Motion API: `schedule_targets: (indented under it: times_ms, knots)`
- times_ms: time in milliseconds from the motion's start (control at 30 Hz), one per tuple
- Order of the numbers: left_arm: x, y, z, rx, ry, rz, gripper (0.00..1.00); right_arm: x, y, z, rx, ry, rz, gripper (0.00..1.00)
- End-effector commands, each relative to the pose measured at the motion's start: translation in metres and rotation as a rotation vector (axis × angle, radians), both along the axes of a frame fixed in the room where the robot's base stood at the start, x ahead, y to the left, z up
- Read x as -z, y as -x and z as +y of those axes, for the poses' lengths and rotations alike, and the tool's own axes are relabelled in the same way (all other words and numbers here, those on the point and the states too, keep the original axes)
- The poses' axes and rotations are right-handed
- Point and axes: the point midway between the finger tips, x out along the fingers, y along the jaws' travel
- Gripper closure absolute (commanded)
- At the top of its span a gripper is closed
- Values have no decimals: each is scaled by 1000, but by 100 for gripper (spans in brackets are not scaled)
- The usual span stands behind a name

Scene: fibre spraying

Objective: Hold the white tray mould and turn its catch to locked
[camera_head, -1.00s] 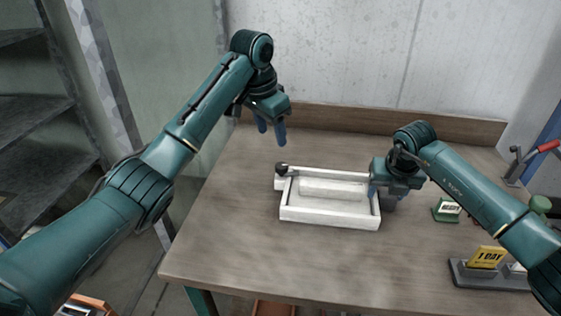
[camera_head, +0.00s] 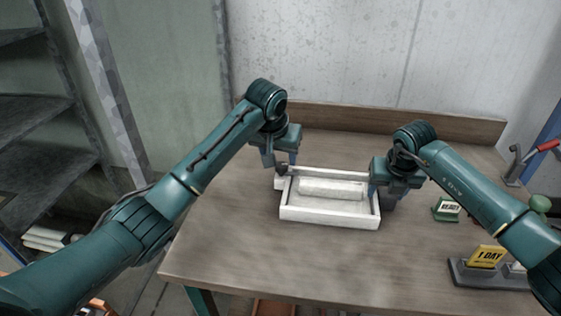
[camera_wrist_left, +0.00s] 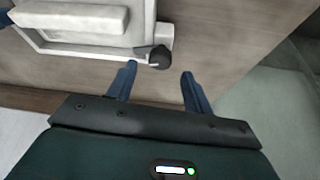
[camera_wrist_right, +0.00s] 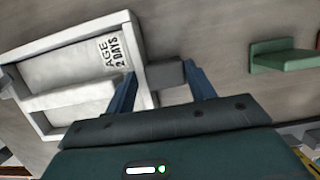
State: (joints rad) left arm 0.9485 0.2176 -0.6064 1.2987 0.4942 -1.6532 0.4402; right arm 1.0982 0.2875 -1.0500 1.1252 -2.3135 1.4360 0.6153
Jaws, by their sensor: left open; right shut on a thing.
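The white tray mould (camera_head: 330,221) lies flat on the table with a pale slab (camera_head: 330,188) inside. Its dark, knob-like catch (camera_wrist_left: 159,57) is at the tray's far left corner in the head view. My left gripper (camera_wrist_left: 159,68) is open, its fingertips on either side of the catch from above; contact cannot be told. In the head view the left gripper (camera_head: 281,160) partly hides the catch. My right gripper (camera_wrist_right: 159,70) is shut on the grey tab (camera_wrist_right: 170,74) at the tray's right side. Printed text, "AGE 2 DAYS", shows inside the tray in the right wrist view.
A green "READY" sign (camera_head: 447,209) stands right of the tray. A yellow "1 DAY" card (camera_head: 487,256) stands on a dark base at the front right. A red-handled tool (camera_head: 530,158) is at the far right. The table in front of the tray is clear.

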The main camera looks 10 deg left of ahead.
Motion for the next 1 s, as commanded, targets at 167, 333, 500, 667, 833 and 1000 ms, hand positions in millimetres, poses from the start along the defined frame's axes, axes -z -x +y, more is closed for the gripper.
schedule_targets:
  times_ms: [167,333,500,667,833,1000]
  knots:
    - [23,-9,-1,1,-1,2,49,-1,-1,0,0,0,-2,82]
    - [31,-13,-1,1,0,0,49,-1,-1,0,0,0,-2,82]
    - [32,-13,-1,2,-1,0,49,-1,-1,0,0,0,-2,82]
    - [32,-13,-1,1,0,0,55,-1,-1,0,0,0,-2,82]
    - [32,-13,-1,1,0,0,69,-1,-1,0,0,0,-2,82]
    - [32,-13,-1,1,0,0,82,-1,-1,0,0,0,-2,82]
